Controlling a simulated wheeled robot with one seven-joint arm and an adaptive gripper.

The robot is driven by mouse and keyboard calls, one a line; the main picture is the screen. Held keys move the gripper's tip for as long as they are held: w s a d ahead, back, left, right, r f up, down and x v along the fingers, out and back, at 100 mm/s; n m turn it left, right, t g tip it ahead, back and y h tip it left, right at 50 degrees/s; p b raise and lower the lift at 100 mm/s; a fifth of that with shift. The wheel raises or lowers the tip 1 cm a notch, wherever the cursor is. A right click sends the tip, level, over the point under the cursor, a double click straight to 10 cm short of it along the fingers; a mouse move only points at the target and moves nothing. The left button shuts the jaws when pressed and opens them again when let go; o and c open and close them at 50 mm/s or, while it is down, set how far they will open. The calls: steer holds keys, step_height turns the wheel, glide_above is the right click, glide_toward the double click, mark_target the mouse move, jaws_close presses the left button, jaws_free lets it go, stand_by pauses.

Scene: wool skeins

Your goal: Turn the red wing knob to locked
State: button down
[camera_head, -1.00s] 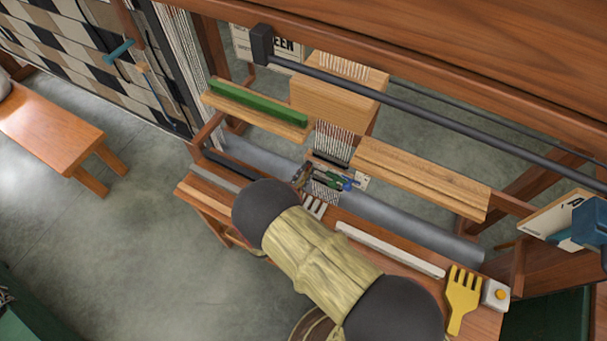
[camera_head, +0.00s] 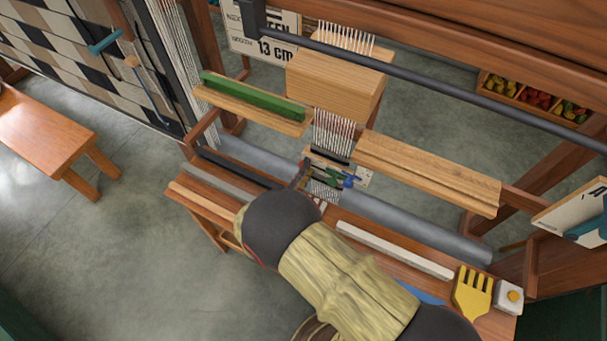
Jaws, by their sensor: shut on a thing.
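My gripper (camera_head: 325,178) is small in the head view, at the middle of the loom, just past the dark rounded part of my arm. It is over the narrow woven strip, beside a small pale plate (camera_head: 362,178) with dark marks. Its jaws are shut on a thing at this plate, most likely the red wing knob. The knob's red wings do not show clearly; my gripper and arm cover that spot. I cannot tell which way the knob points.
A wooden loom surrounds my arm, with a grey roller (camera_head: 420,232) and a dark overhead bar (camera_head: 430,82). A green-topped slat (camera_head: 250,98) is at left. A yellow fork-like comb (camera_head: 472,291) lies at front right. A bench (camera_head: 45,140) stands at left on open floor.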

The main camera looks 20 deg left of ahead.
steer(key=shift+f+m+b, duration=0.15)
steer(key=shift+m+b, duration=0.25)
steer(key=shift+m, duration=0.5)
steer(key=c, duration=2)
jaws_free()
steer(key=shift+c, duration=0.2)
steer(key=shift+o, duration=0.4)
steer(key=s, duration=0.8)
steer(key=s+a, duration=0.1)
steer(key=s, duration=0.3)
